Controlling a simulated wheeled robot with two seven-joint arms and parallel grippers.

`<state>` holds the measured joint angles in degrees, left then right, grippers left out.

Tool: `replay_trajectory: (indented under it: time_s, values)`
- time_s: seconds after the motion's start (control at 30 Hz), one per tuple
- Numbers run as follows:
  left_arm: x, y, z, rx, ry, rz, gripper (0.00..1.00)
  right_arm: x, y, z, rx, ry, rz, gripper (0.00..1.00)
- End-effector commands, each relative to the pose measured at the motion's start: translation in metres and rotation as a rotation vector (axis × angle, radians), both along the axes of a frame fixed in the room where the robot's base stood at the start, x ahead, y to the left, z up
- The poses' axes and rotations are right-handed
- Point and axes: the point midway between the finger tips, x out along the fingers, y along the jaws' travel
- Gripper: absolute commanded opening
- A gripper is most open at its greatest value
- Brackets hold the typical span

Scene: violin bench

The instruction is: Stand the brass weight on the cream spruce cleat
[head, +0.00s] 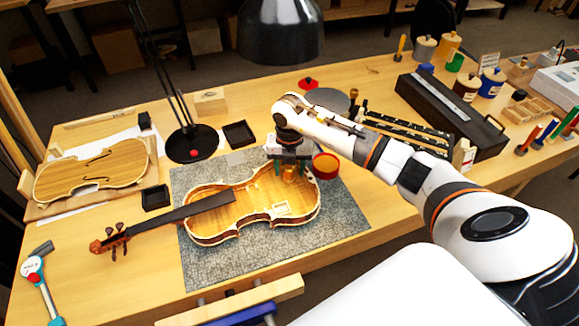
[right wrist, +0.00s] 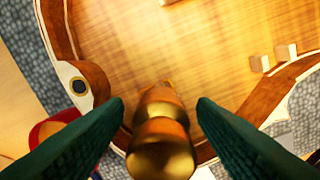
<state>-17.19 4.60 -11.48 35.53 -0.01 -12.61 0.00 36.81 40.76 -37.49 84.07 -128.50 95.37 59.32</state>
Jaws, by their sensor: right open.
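The brass weight (head: 290,173) stands at the far edge of the open violin body (head: 232,228). It also shows in the right wrist view (right wrist: 162,140), between my two green fingers. My right gripper (head: 290,170) is open around the weight, with a gap on both sides in the right wrist view (right wrist: 160,108). A small cream piece (head: 281,209), which looks like the spruce cleat, lies inside the body, nearer the front than the weight. A cream edge shows at the top of the right wrist view (right wrist: 168,2). My left gripper is not in view.
An orange-red round tub (head: 325,165) stands close to the right of my gripper. A wooden bar with a blue clamp (head: 240,316) is at the front edge.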

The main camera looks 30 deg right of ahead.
Motion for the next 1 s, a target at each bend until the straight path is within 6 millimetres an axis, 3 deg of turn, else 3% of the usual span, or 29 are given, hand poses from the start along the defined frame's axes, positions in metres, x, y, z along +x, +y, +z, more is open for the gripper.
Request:
replay_trajectory:
  time_s: [0.23, 0.7, 1.0]
  values:
    - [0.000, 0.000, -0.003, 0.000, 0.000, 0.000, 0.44, 0.001, -0.001, 0.019, -0.001, -0.005, 0.000, 0.52]
    - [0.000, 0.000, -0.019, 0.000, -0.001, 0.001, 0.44, 0.001, 0.000, 0.109, 0.000, -0.004, -0.001, 0.52]
    - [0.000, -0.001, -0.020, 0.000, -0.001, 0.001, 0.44, 0.000, 0.000, 0.123, 0.000, 0.000, 0.000, 0.52]
